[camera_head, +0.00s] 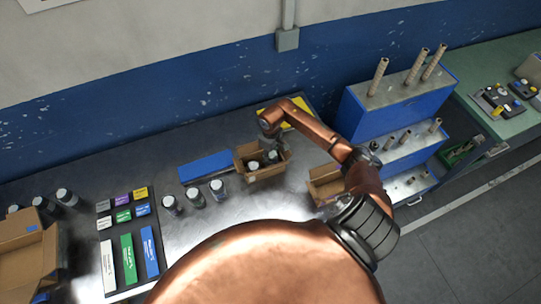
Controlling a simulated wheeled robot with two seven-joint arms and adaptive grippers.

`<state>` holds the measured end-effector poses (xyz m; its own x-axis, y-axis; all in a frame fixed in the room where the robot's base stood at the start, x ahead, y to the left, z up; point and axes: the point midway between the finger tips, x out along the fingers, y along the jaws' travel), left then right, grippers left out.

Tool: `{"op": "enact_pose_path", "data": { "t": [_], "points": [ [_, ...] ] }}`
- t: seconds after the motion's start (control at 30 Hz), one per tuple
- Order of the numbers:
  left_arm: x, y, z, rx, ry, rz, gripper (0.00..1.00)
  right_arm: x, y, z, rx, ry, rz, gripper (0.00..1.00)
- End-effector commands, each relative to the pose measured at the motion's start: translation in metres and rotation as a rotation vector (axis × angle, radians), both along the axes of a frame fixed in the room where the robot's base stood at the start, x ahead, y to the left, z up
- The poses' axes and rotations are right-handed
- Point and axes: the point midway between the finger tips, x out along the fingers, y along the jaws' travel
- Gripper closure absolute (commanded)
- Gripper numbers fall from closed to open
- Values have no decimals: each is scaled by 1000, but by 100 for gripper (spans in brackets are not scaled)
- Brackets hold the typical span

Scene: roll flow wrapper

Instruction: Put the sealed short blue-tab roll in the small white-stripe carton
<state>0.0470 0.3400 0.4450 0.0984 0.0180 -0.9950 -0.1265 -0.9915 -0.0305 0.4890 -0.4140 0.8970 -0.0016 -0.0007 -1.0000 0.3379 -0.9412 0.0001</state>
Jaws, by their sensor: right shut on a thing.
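My right gripper (276,143) reaches over a small open brown carton (264,175) in the middle of the table, fingers pointing down. It is shut on a small roll (272,157), dark with a pale top, at the carton's opening. Another pale-topped roll (253,165) shows inside the carton beside it. The roll's tab colour and the carton's stripe are too small to make out. I cannot tell whether the held roll touches the carton floor. My left gripper is not in view.
Several dark pale-capped rolls stand left of the carton (194,195) and at far left (67,197). A second open carton (325,186) is to the right, a larger one (25,255) at left.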

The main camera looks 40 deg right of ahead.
Motion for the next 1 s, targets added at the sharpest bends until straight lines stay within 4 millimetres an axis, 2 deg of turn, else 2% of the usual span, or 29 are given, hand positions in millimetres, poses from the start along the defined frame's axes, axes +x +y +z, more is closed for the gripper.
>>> {"op": "enact_pose_path", "data": {
  "t": [0.07,0.1,0.17,0.43,0.57,0.67,1.0],
  "points": [
    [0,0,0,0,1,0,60,0,0,0,0,-1,0,89],
    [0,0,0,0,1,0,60,0,0,0,0,0,0,59],
    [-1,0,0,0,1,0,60,0,0,0,0,-1,0,55],
    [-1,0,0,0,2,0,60,0,0,1,0,-1,0,54],
    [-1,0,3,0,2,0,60,1,0,10,0,-3,0,54],
    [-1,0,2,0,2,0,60,2,-2,24,-2,-5,-1,54],
    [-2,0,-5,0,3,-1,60,2,0,96,1,-6,0,54]
  ]
}}
